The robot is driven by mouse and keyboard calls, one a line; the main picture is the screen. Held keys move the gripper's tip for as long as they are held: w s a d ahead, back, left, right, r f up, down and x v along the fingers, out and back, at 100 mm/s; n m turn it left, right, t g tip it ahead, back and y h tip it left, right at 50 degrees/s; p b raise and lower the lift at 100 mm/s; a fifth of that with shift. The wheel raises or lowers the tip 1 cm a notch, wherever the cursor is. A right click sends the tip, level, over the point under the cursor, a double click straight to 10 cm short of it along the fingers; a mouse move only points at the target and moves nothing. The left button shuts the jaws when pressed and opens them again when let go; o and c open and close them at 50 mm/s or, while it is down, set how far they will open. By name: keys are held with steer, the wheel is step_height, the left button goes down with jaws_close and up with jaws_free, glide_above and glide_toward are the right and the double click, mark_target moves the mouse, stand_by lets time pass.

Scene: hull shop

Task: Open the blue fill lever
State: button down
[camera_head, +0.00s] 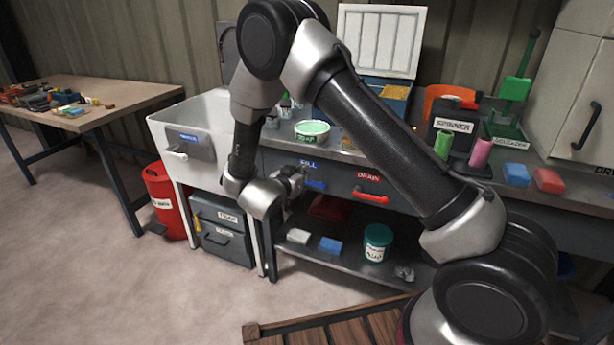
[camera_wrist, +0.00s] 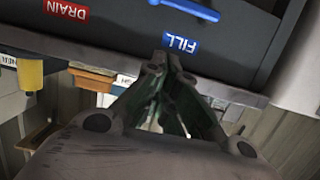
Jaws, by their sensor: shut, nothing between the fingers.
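The blue fill lever (camera_head: 316,185) is on the dark front panel of the workbench, under the blue FILL label (camera_head: 308,164). My gripper (camera_head: 297,174) is in front of the panel, just left of the lever. In the wrist view my gripper (camera_wrist: 168,60) has its fingertips together, with nothing held. Its tips appear close to the FILL label; I cannot tell whether they touch the panel.
The red drain lever (camera_head: 371,196) sits right of the blue one, under the DRAIN label (camera_head: 372,177). A white sink (camera_head: 210,108) stands left. A lower shelf (camera_head: 345,262) holds a teal tub (camera_head: 377,241) and blocks. A slatted wooden platform (camera_head: 350,328) lies in front.

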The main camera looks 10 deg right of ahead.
steer(key=w+d+f, duration=0.1)
steer(key=w+f, duration=0.1)
steer(key=w+d+f, duration=0.4)
steer(key=w, duration=0.1)
steer(key=shift+w+d, duration=0.1)
steer(key=shift+d, duration=0.05)
steer(key=shift+f, duration=0.15)
